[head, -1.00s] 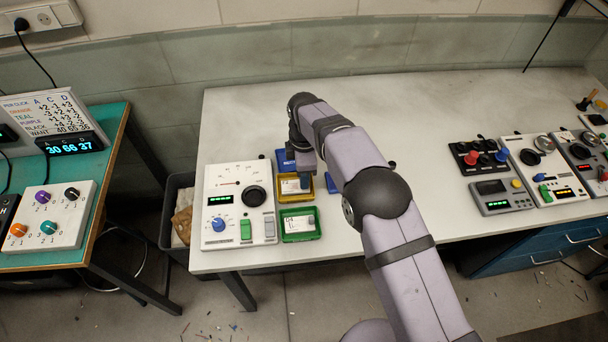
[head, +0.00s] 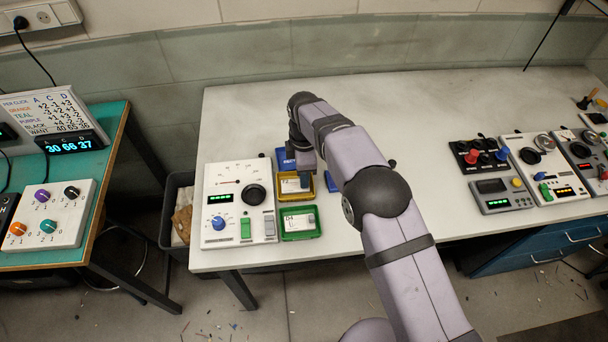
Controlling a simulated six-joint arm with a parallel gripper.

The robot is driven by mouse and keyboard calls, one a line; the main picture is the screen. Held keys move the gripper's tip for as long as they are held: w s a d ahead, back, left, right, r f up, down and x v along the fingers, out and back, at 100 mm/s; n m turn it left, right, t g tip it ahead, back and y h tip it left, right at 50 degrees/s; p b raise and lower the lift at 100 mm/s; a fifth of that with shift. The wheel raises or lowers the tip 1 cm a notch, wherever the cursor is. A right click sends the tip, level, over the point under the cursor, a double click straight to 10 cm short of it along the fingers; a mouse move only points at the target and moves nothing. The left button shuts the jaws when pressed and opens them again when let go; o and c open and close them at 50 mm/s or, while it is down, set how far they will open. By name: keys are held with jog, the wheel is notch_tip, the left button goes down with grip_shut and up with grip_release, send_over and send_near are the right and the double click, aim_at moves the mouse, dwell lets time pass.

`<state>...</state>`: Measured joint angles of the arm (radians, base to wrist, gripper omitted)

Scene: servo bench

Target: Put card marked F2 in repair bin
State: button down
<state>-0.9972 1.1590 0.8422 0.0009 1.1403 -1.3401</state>
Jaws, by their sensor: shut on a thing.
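A white card (head: 290,186), whose small mark looks like F2, is at the yellow tray (head: 299,199), in the middle of a column of three coloured trays. My gripper (head: 305,181) points down at this card's right part and is shut on it. The fingertips are small and partly hidden by my wrist. I cannot tell whether the card is raised off the tray floor. The green tray (head: 302,237) in front holds another white card (head: 298,222). The blue tray (head: 281,154) behind is partly covered by my arm. I cannot tell which container is the repair bin.
A white test panel (head: 219,194) with knobs and switches stands close left of the trays. A dark floor bin (head: 168,208) with cardboard stands left of the bench. Several instruments (head: 540,170) stand at the right.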

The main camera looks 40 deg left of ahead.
dwell(0.4)
jog(key=c, duration=1.7)
grip_release()
jog(key=shift+c, duration=1.4)
jog(key=shift+r, duration=0.15)
jog(key=shift+r+p, duration=1.55)
jog(key=shift+r, duration=0.8)
jog(key=shift+r, duration=0.1)
jog(key=shift+r+p, duration=1.45)
jog(key=shift+r, duration=0.45)
